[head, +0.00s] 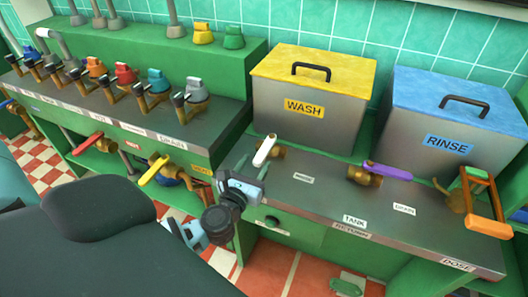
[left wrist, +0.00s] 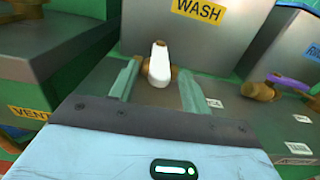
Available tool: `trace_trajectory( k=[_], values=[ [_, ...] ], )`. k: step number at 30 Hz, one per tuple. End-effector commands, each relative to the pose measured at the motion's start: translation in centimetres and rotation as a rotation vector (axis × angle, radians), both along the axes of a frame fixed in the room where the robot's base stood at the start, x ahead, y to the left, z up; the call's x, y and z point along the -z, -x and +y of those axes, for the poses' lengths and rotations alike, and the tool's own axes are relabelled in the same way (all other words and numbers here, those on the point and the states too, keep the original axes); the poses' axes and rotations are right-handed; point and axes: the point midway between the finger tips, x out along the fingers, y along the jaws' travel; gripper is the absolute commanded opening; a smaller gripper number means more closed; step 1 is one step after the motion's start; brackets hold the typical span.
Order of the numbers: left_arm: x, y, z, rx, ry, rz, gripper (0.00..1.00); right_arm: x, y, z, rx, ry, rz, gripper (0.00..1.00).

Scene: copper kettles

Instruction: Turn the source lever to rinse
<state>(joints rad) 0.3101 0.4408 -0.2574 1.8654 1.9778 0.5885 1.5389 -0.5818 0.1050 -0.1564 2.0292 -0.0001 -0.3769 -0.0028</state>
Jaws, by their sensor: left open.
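A white lever (head: 265,149) on a brass valve (head: 279,153) stands on the grey counter in front of the WASH tank; it is probably the source lever, but I see no source label. My left gripper (head: 246,172) is open, just in front of the lever in the head view. In the left wrist view the white lever (left wrist: 160,68) points toward me, between the spread fingers of the gripper (left wrist: 159,82), with no clear contact. A small label (head: 303,180) beside the valve is too small to read. My right gripper is not in view.
The WASH tank (head: 312,105) has a yellow lid, the RINSE tank (head: 450,135) a blue one. A purple lever (head: 387,171) with TANK and DRAIN labels and an orange-handled device (head: 487,226) are to the right. A bench with several taps (head: 125,75) stands at the left.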

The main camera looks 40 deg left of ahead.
Motion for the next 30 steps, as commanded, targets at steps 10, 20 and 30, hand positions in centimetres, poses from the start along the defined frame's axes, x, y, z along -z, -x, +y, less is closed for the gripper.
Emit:
trace_trajectory(
  k=[10, 20, 30],
  values=[
    [0.0, -4.6, 1.1, 0.001, -0.002, -0.001, 0.47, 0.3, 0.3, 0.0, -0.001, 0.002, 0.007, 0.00],
    [0.0, -5.6, 1.3, 0.001, -0.001, 0.000, 0.47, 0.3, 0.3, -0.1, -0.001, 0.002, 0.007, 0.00],
    [0.0, -5.6, 1.3, 0.001, -0.002, 0.000, 0.18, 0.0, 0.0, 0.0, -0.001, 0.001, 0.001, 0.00]
  ],
)
